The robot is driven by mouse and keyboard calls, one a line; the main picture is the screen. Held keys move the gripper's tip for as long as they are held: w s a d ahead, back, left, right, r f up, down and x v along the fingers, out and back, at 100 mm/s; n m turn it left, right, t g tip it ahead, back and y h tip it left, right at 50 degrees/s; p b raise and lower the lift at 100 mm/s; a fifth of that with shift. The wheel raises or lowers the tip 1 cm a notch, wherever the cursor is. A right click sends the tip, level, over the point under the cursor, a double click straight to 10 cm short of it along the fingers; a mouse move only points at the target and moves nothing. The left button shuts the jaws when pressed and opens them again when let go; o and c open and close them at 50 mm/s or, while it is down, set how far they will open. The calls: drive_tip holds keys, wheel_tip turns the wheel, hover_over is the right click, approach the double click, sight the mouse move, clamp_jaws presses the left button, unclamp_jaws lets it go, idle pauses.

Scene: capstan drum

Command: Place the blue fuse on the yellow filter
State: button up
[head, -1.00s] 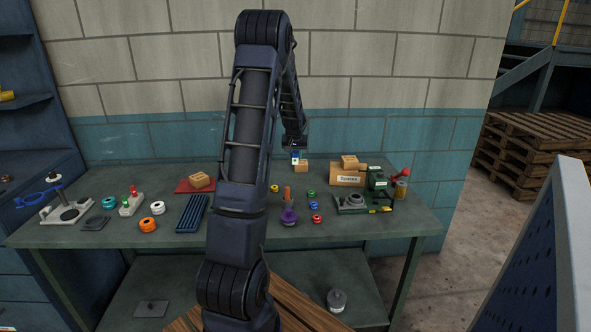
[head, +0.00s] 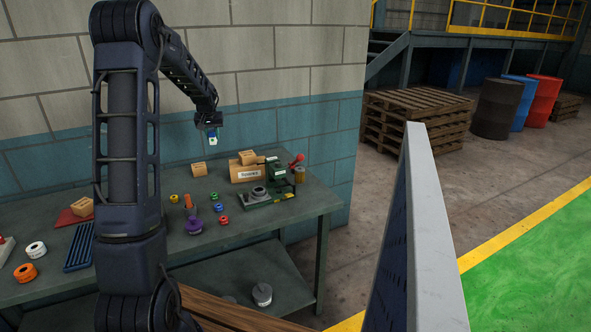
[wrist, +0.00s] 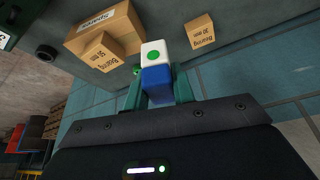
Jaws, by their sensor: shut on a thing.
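My gripper (head: 211,132) is shut on the blue fuse (head: 212,139), a small block with a blue part and a white end. In the wrist view the fuse (wrist: 156,78) sits between the green fingers, with a green dot on its white end. My gripper holds it in the air above the back of the bench. A small yellow ring (head: 173,198) lies on the bench below and to the left. I cannot tell which of these is the yellow filter.
A Spares box (head: 244,174) with a smaller carton on top, a lone carton (head: 199,169) and a green press (head: 268,190) with a red knob stand on the bench (head: 300,215). Several coloured rings and a purple knob lie in front. A grey panel (head: 430,240) rises at right.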

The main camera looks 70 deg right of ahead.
drive_tip(key=s+d+r+m, duration=0.2)
drive_tip(key=s+d, duration=0.3)
drive_tip(key=s, duration=0.3)
drive_tip(key=s+d+r+m, duration=0.1)
drive_tip(key=s+d, duration=0.4)
drive_tip(key=s, duration=0.3)
wheel_tip(320, 180, up, 2)
drive_tip(key=r+m+g, duration=0.1)
drive_tip(key=m+g, duration=0.1)
drive_tip(key=m, duration=0.1)
hover_over(300, 169)
drive_tip(key=shift+h, duration=0.3)
wheel_tip(300, 169, down, 20)
drive_tip(key=shift+f, duration=0.1)
drive_tip(key=o, duration=1)
drive_tip(key=v, duration=1.2)
drive_tip(key=shift+w, duration=0.1)
